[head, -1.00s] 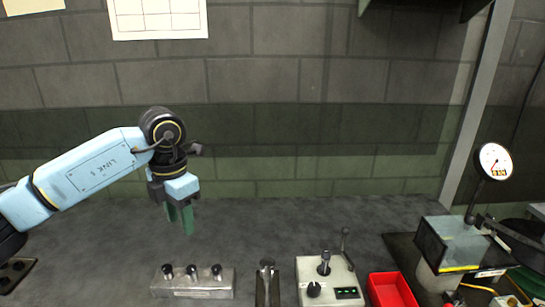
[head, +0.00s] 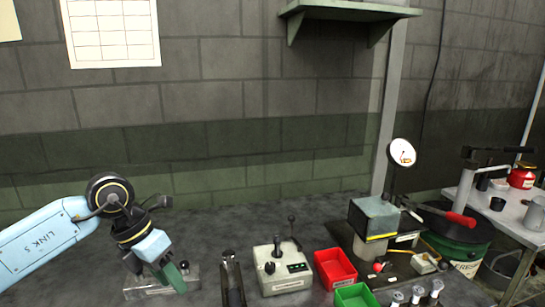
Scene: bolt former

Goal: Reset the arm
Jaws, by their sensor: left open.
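My left gripper (head: 174,277) comes in from the left on a light blue arm. Its green fingers point down and are tilted. It is open, and I see nothing between the fingers. In the picture it overlaps the grey metal block (head: 136,294) on the bench and hides much of it, including most of its black pegs. I cannot tell whether it touches the block. My right gripper is not in view.
Right of the block are a dark upright holder (head: 232,280), a control box (head: 283,272) with a lever, a red bin (head: 335,267) and a green bin (head: 355,297). A machine with a dial gauge (head: 402,152) stands further right. The bench behind is clear.

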